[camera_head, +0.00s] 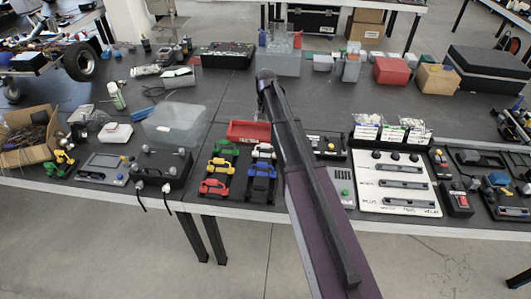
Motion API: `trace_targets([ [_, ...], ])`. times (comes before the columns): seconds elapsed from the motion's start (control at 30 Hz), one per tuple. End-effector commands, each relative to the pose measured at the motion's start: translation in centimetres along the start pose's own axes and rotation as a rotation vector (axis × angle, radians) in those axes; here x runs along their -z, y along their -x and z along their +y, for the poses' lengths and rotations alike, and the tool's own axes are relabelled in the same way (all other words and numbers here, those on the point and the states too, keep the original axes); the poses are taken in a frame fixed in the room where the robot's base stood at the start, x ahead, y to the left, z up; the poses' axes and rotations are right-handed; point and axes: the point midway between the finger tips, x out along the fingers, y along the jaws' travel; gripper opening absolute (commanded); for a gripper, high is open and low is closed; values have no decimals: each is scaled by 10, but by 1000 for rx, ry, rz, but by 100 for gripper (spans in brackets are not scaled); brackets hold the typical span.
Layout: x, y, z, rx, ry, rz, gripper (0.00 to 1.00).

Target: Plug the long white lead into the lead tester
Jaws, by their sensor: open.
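I cannot pick out a long white lead with certainty. Two short hanging cord ends, partly white and black, show at the table's front edge: the left cord (139,197) and the right cord (167,196). They hang below a dark box (160,171) with grey knobs on top. No label for a lead tester is readable. A grey device (341,187) with a green button stands right of my arm, and I cannot tell if it is the tester. My arm rises across the middle of the view. My gripper is not visible, apparently hidden behind the arm.
Toy cars (215,187) and a red tray (249,131) sit left of my arm. A clear bin (174,125) stands farther left. A white slotted board (396,184) and several devices crowd the right. Bare dark tabletop (225,90) lies behind.

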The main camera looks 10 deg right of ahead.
Motion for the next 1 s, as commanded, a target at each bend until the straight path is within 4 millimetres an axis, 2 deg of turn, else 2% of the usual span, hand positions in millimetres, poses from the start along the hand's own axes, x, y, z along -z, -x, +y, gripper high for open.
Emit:
trace_targets([
  [1.0, 0, -75, 1, 0, -1, 0, 100],
])
